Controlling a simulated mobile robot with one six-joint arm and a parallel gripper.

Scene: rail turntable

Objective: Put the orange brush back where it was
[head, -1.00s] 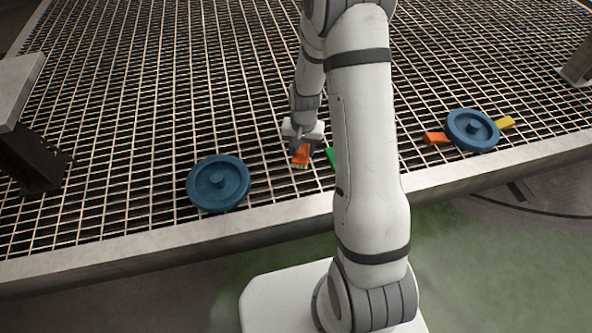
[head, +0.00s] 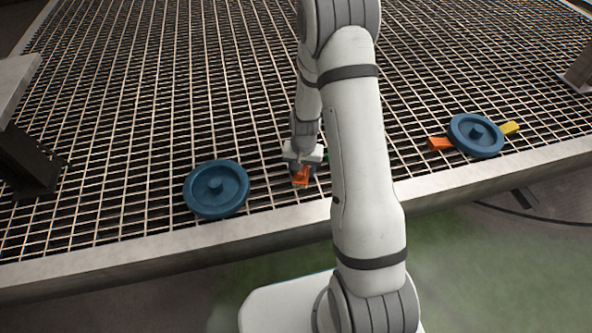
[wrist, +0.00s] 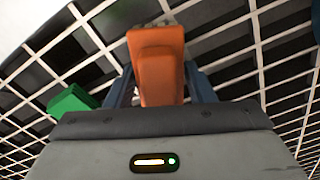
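The orange brush (head: 301,176) is in my gripper (head: 302,165), just over the grating near its front edge and right of the left blue disc. In the wrist view the brush (wrist: 158,65) stands between the two blue fingers (wrist: 160,90), which look closed on its sides. I cannot tell whether the brush touches the grating. A second orange piece (head: 440,143) sticks out from the left side of the right blue disc.
The left blue disc (head: 216,189) and right blue disc (head: 476,136) lie on the grating (head: 120,130). A yellow piece (head: 510,128) sticks out right of the latter. A green block (wrist: 73,100) lies close to my gripper. A dark post (head: 30,160) stands at left.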

